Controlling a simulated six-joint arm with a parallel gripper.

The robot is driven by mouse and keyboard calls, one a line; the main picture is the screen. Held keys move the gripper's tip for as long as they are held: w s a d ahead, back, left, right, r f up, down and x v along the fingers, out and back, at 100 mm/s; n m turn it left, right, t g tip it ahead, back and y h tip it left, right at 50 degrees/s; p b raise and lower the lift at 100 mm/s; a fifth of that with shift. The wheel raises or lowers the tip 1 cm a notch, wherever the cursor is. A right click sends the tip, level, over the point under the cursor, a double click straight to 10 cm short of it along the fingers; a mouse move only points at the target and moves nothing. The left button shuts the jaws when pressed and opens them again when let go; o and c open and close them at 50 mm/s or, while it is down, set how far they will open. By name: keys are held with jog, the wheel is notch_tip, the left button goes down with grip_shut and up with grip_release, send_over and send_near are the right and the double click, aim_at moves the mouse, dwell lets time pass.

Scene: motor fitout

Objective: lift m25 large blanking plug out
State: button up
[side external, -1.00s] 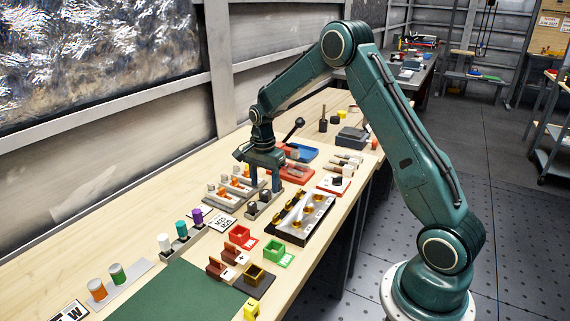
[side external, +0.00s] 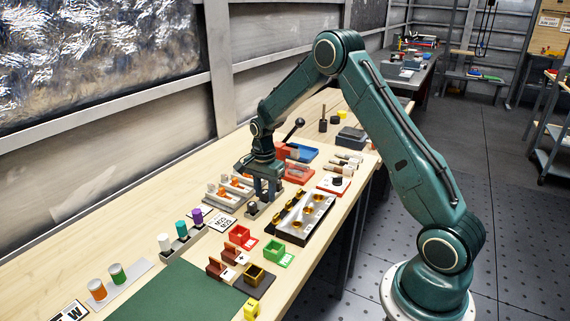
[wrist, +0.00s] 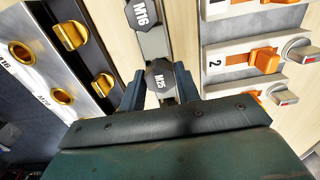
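The M25 large blanking plug (wrist: 160,80) is a black hexagonal cap with white "M25" lettering, seated in a narrow grey holder (wrist: 153,43). My gripper (wrist: 160,88) is over it, pointing down, with one finger on each side of the cap. The fingers look open with small gaps, and I see no clear contact. A second black cap marked M16 (wrist: 140,13) sits in the same holder, ahead of the fingers.
A metal housing (side external: 318,208) with brass fittings stands close to the right of the holder in the side view. Grey racks with orange-clipped parts (wrist: 263,60) stand close on the other side. A red tray (side external: 297,173) lies behind the gripper.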

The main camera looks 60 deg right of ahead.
aim_at(265, 192)
jog(key=c, duration=0.5)
jog(key=shift+o, duration=0.2)
jog(key=shift+r, duration=0.15)
notch_tip(265, 192, up, 20)
dwell(0.7)
